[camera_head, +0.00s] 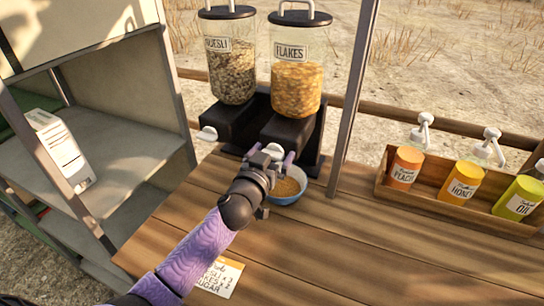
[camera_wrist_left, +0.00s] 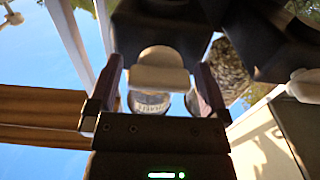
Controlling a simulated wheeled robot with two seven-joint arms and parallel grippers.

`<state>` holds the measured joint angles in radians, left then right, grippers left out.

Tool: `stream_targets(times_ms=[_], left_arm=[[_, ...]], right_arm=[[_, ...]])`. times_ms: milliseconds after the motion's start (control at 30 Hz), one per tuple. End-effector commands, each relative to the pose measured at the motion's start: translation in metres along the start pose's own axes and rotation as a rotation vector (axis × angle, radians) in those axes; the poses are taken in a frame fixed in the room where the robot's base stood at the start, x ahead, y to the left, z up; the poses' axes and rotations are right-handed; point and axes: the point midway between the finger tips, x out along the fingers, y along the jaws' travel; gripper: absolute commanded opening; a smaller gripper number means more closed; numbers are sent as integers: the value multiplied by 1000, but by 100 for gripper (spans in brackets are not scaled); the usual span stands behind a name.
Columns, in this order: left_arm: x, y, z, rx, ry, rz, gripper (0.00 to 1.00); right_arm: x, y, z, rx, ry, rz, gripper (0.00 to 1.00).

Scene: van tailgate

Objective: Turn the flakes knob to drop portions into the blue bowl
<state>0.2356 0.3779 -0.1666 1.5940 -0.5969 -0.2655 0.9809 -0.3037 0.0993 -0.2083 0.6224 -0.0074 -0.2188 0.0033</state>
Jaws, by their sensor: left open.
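The flakes dispenser (camera_head: 297,80) stands on a black base, labelled FLAKES and filled with orange flakes. My left gripper (camera_head: 271,156) is at the front of that base, just above the near side of the blue bowl. In the left wrist view the pale flakes knob (camera_wrist_left: 158,76) sits between the two open fingers of my left gripper (camera_wrist_left: 157,82), with gaps visible at both sides. My right gripper is not in view.
The muesli dispenser (camera_head: 231,75) with its white knob (camera_head: 207,133) stands just left. A wooden rack (camera_head: 445,197) of pump bottles is at right, beyond a grey post (camera_head: 352,100). A printed card (camera_head: 220,277) lies at the front.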

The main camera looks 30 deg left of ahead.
Motion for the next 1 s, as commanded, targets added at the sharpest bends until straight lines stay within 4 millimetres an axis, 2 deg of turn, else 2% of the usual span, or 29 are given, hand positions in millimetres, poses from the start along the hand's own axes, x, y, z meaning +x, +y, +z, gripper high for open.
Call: stream_targets(times_ms=[233,600,1000], left_arm=[[1,0,0,0,-1,0,98],[0,0,0,0,-1,0,20],[0,0,0,90,-2,-1,18]], right_arm=[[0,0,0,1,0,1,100],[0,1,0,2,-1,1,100],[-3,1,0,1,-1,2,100]])
